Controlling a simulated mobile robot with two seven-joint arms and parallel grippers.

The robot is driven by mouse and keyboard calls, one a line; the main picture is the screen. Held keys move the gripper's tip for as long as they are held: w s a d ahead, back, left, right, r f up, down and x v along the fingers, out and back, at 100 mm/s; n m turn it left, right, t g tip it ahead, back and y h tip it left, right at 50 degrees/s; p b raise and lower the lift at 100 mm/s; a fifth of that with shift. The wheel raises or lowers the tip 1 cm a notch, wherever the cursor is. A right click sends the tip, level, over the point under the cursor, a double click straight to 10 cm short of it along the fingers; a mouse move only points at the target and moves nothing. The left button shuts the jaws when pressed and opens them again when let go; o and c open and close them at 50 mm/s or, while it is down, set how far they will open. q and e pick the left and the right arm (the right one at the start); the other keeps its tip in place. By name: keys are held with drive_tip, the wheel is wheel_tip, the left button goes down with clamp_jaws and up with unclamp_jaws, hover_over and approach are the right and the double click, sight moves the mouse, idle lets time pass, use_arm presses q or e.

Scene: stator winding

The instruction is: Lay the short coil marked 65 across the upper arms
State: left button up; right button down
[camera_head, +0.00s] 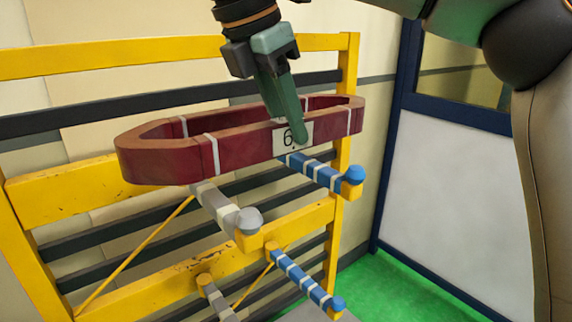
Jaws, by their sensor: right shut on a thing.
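The dark red coil (245,150), a long flat loop with white bands, lies level over the rack's upper arms. A white label on its front side shows a 6; the finger covers the rest. My right gripper (292,118) comes down from above and is shut on the coil's front side, one finger over the label. The upper arms are a grey one (218,205) and a blue one (318,171), both sticking out below the coil. I cannot tell whether the coil touches them. My left gripper is not in view.
The yellow rack (85,187) with dark bars stands behind. Two lower arms, one grey (214,298) and one blue (300,279), stick out below. A blue-framed white panel (460,165) stands at the right. The green floor (400,290) there is clear.

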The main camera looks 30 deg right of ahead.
drive_tip(key=w+d+f, duration=0.2)
drive_tip(key=w+f, duration=0.2)
drive_tip(key=f, duration=0.4)
drive_tip(key=shift+d+f, duration=0.15)
drive_tip(key=shift+f, duration=0.1)
drive_tip(key=c, duration=0.6)
unclamp_jaws()
drive_tip(key=shift+f, duration=0.1)
drive_tip(key=v, duration=1.2)
drive_tip(key=shift+s, duration=0.1)
